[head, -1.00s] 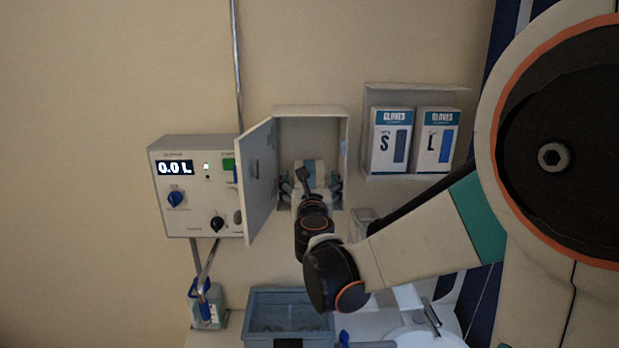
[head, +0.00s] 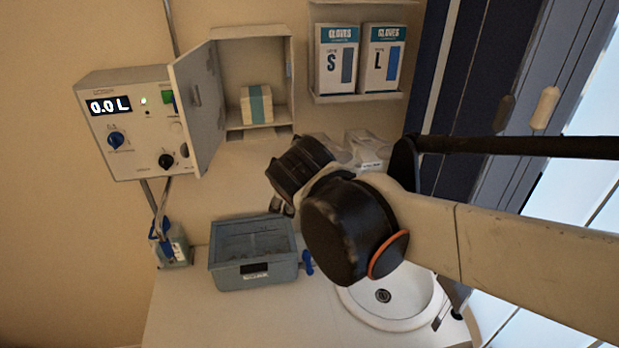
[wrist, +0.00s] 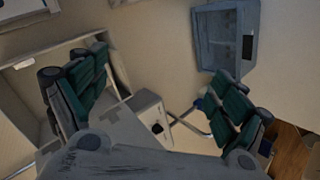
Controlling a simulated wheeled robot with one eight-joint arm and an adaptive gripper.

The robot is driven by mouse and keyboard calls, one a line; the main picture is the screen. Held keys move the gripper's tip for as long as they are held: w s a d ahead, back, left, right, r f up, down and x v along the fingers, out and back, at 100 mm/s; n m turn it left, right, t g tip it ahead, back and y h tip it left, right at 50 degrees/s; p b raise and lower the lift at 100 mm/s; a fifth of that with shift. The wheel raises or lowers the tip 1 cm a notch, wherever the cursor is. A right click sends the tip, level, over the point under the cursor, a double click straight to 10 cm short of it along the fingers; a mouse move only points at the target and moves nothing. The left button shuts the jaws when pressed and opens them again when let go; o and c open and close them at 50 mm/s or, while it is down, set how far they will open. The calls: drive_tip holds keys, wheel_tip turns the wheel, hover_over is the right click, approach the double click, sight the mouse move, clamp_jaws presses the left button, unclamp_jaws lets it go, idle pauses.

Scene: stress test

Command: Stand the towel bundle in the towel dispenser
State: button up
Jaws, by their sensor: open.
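The towel bundle (head: 257,104) is a cream block with a teal band down its front. In the head view it stands on the lower ledge inside the towel dispenser (head: 250,32), near the middle. The dispenser is a pale wall box with its door (head: 198,105) swung open to the left. My gripper (head: 283,203) is below and right of the dispenser in the head view, apart from the bundle; its fingers are mostly hidden by my wrist. In the wrist view my gripper (wrist: 155,88) has its two green-padded fingers wide apart, with nothing between them.
A suction control box (head: 130,125) is left of the door. Glove boxes (head: 358,58) sit in a rack to the right. A blue-grey bin (head: 252,272) and a round sink (head: 392,302) are on the counter below. The bin also shows in the wrist view (wrist: 225,35).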

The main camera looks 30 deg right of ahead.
drive_tip(key=s+a+f+m+g+y, duration=0.2)
drive_tip(key=s+a+f+m+y, duration=0.2)
drive_tip(key=s+a+m, duration=0.4)
drive_tip(key=shift+s+a+f+g, duration=0.3)
drive_tip(key=shift+s+f, duration=0.1)
drive_tip(key=shift+s, duration=0.7)
